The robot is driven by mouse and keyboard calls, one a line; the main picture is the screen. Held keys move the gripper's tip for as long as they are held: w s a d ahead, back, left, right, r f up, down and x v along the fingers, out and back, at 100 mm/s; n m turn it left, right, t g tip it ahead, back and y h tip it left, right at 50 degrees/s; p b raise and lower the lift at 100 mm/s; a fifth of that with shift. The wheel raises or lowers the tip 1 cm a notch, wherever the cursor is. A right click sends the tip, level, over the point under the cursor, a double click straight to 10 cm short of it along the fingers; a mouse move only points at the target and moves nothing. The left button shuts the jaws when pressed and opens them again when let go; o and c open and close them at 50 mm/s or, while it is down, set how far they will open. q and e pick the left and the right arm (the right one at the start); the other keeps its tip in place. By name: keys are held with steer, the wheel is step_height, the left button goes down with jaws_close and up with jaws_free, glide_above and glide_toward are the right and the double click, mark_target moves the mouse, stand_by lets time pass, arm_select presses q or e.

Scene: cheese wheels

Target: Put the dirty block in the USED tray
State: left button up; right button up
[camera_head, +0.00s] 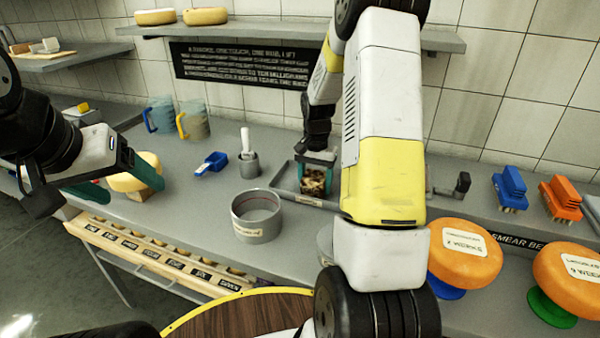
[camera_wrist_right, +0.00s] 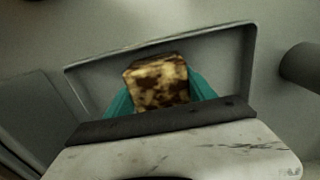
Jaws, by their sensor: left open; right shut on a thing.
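The dirty block (camera_head: 313,181) is pale with dark brown blotches. My right gripper (camera_head: 315,168) is shut on it, and the block also shows between the teal fingers in the right wrist view (camera_wrist_right: 158,82). The grey tray (camera_head: 284,181) lies under and around the block in the head view; its raised rim shows behind the block in the right wrist view (camera_wrist_right: 222,46). I cannot tell whether the block touches the tray floor, and no tray label is readable.
A grey round pot (camera_head: 257,216) stands in front of the tray. A blue scoop (camera_head: 212,163), a small cup with a white tool (camera_head: 248,160) and two jugs (camera_head: 194,122) stand to the left. Orange cheese wheels (camera_head: 465,252) and brushes (camera_head: 510,188) stand at the right.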

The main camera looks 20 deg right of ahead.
mark_target(315, 176)
steer(key=shift+f, duration=0.25)
steer(key=o, duration=1.5)
steer(key=shift+r, duration=0.1)
step_height(315, 176, up, 12)
steer(key=shift+f, duration=0.1)
steer(key=s+a+r+n+t, duration=0.2)
steer(key=s+a+r, duration=0.1)
steer(key=s, duration=0.5)
steer(key=s+a+r+n+t+y, duration=0.1)
steer(key=s+a+r+n+t, duration=0.1)
steer(key=s, duration=0.5)
steer(key=s+a+r+n+t+y, duration=0.1)
steer(key=s+a+r+n+t, duration=0.1)
steer(key=s+a+r+n, duration=0.2)
steer(key=shift+s+a+r, duration=0.4)
steer(key=shift+s+r, duration=0.3)
steer(key=shift+s, duration=0.1)
steer(key=shift+s+a+r, duration=0.4)
steer(key=shift+s+r, duration=0.25)
steer(key=shift+s, duration=0.1)
steer(key=shift+s+a+r, duration=0.4)
steer(key=shift+s+r, duration=0.3)
steer(key=shift+s, duration=0.1)
